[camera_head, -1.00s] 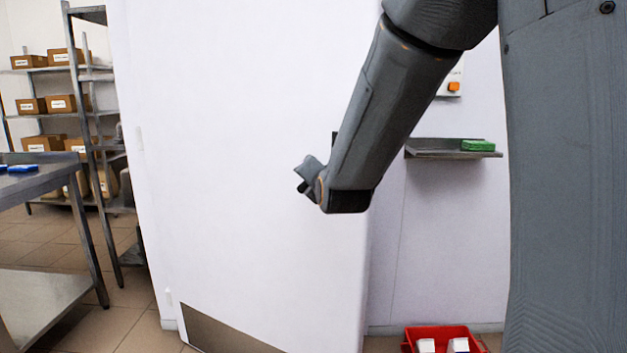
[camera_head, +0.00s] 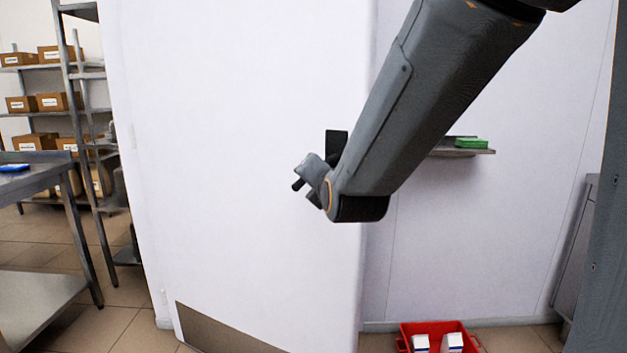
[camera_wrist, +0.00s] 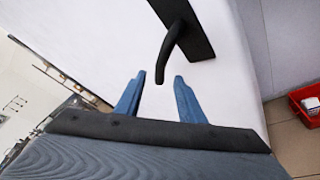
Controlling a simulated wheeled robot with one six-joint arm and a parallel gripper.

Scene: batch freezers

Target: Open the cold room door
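The white cold room door (camera_head: 230,180) fills the middle of the head view, with a grey kick plate (camera_head: 220,330) low on it. Its black handle plate (camera_head: 336,143) shows near the right edge, partly behind my arm. In the wrist view the black lever handle (camera_wrist: 172,45) hangs down from its plate. My gripper (camera_wrist: 159,82) is open, its two blue fingers apart, with the lever's lower end between the fingertips in the picture. Contact cannot be told. My gripper (camera_head: 306,182) also shows in the head view, in front of the door beside the handle plate.
A red crate (camera_head: 404,345) with white cartons stands on the floor right of the door. A wall shelf (camera_head: 485,152) holds a green item (camera_head: 472,143). A steel table (camera_head: 35,180) and a rack with boxes (camera_head: 75,150) stand at the left.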

